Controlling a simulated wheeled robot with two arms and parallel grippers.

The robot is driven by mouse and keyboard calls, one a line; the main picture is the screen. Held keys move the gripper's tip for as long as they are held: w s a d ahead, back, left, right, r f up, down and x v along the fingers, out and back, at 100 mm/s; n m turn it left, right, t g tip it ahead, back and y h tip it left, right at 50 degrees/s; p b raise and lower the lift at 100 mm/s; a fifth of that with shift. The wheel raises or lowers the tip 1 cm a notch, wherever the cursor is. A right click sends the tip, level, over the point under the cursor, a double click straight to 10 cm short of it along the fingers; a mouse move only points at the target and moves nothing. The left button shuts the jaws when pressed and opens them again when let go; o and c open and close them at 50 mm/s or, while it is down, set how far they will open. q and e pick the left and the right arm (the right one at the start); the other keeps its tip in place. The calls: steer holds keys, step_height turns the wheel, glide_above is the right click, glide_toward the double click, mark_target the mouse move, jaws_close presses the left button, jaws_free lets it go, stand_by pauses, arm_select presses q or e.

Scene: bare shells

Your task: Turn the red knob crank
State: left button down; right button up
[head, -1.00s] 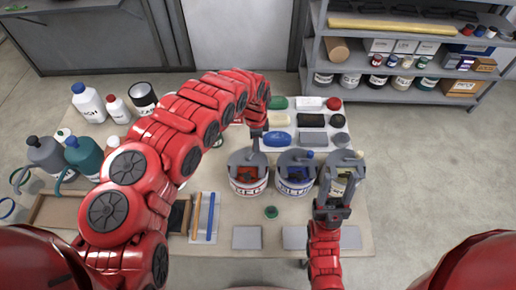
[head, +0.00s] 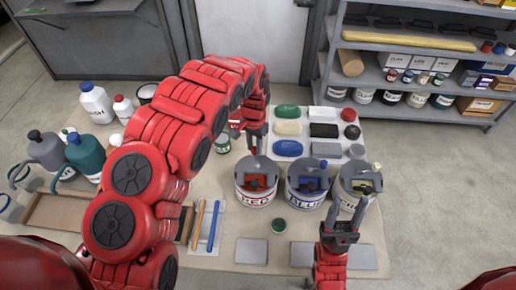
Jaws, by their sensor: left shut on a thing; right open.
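The red can (head: 255,197), labelled RED, has a grey lid with a dark crank on top and a red opening at the front. My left gripper (head: 255,151) comes down from above at the back of this lid. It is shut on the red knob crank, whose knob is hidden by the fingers. The blue can (head: 302,195) stands just right of the red one, and a cream can (head: 352,198) stands right of that, each with a similar crank lid. My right gripper (head: 339,223) is open and empty, in front of the cream can.
A white tray (head: 316,163) with several coloured blocks lies behind the cans. Bottles (head: 96,102) and a wooden tray (head: 62,212) fill the left. A shelf (head: 400,113) stands behind right.

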arm_select(q)
steer(key=n, duration=0.1)
steer(key=a+n+p, duration=0.1)
steer(key=n, duration=0.2)
steer(key=shift+s+a+n, duration=0.25)
steer(key=shift+s+n, duration=0.05)
stand_by(0.5)
steer(key=c, duration=0.6)
jaws_free()
steer(key=shift+s, duration=0.1)
steer(key=shift+r+p, duration=7.15)
steer(key=shift+r, duration=1.55)
